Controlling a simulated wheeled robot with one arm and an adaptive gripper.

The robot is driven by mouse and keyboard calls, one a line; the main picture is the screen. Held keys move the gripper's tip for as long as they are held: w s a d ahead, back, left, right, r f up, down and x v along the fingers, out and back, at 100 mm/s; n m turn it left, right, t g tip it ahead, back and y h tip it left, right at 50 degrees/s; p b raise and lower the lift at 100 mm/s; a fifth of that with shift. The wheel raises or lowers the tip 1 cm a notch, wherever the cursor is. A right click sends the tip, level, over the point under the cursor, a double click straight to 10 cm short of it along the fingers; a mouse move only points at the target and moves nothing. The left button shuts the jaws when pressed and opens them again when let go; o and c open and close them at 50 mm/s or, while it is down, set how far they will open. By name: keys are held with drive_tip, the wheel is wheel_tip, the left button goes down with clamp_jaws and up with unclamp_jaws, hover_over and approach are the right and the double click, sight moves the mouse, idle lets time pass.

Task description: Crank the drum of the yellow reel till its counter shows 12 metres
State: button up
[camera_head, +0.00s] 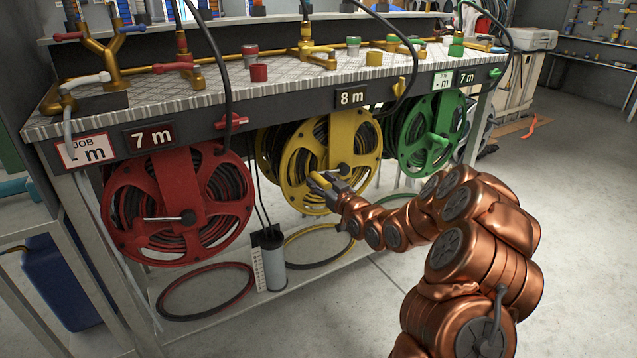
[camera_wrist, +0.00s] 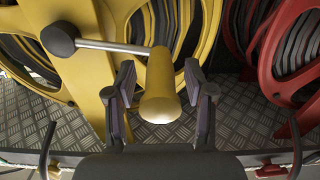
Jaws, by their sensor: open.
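The yellow reel (camera_head: 346,150) hangs under the bench between the red and green reels. Its counter (camera_head: 351,98) reads 8 m. Its yellow crank handle (camera_wrist: 160,86) sticks out toward the wrist camera, on a metal crank arm (camera_wrist: 112,46) running to a dark hub. My gripper (camera_head: 325,187) is in front of the lower part of the yellow reel. In the wrist view my gripper (camera_wrist: 162,95) is open, with one finger on each side of the handle and a visible gap on both sides. Dark hose is wound on the drum.
The red reel (camera_head: 178,205) with counter 7 m is at left; the green reel (camera_head: 428,135) with counter 7 m is at right. Valves crowd the bench top.

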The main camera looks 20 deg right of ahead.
drive_tip(key=shift+w+a, duration=0.2)
drive_tip(key=shift+w, duration=0.5)
drive_tip(key=shift+c, duration=0.5)
clamp_jaws()
